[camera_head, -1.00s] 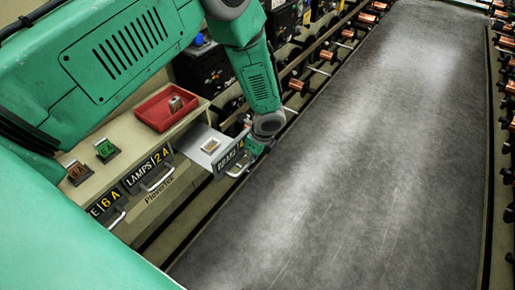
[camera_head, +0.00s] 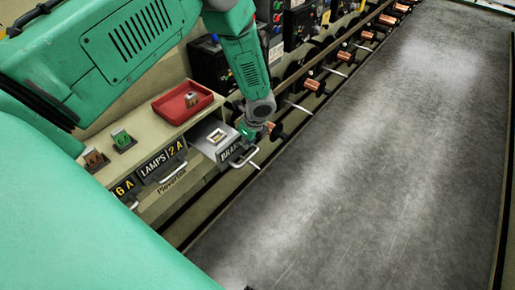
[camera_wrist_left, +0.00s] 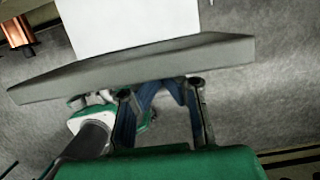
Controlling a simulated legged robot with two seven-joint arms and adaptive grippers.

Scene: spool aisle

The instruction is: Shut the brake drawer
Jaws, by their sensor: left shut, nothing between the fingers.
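The brake drawer (camera_head: 208,133) stands part-way out of the beige cabinet, with a pale interior and a small light block (camera_head: 217,136) inside. Its dark front carries a label, partly hidden by my arm, and a metal bar handle (camera_head: 246,160). My left gripper (camera_head: 250,138) is at the upper right part of this front, its fingers mostly hidden in the head view. In the left wrist view my left gripper (camera_wrist_left: 163,88) is shut and empty, its fingertips close against the grey drawer front (camera_wrist_left: 130,66); I cannot tell whether they touch. My right gripper is not in view.
The lamps drawer (camera_head: 160,165) sits beside it in the cabinet. Copper spools (camera_head: 314,85) line the rail. The grey floor (camera_head: 380,170) to the right is clear.

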